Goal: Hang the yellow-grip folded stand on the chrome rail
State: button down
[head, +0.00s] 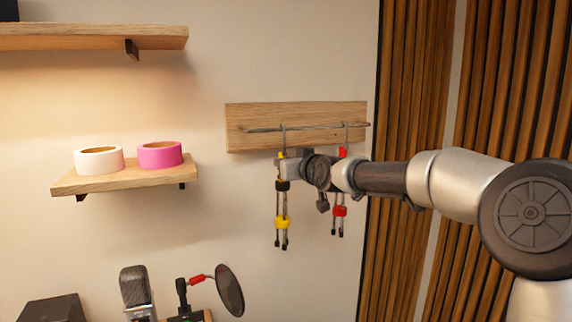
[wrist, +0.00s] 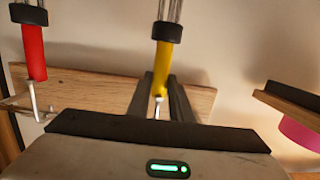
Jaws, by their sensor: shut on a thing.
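The yellow-grip folded stand (head: 282,222) hangs upright below my gripper (head: 282,164), feet down. My gripper is shut on it near its top, just under the hook. The hook reaches up to the chrome rail (head: 300,128) in the head view; I cannot tell whether it rests over the rail or is in front of it. In the wrist view, which is turned over, the yellow grip (wrist: 162,68) shows between the dark fingers of my gripper (wrist: 160,98). Part of the hook is hidden by the gripper body there.
A red-grip folded stand (head: 340,211) hangs from the rail to the right, close to my wrist; its red grip shows in the wrist view (wrist: 33,52). A small shelf (head: 130,179) with white tape (head: 98,162) and pink tape (head: 160,156) is at left. Microphones (head: 137,290) stand below.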

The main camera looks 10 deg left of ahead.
jog(key=shift+f, duration=0.55)
jog(key=c, duration=1.5)
grip_release()
jog(key=shift+r, duration=0.15)
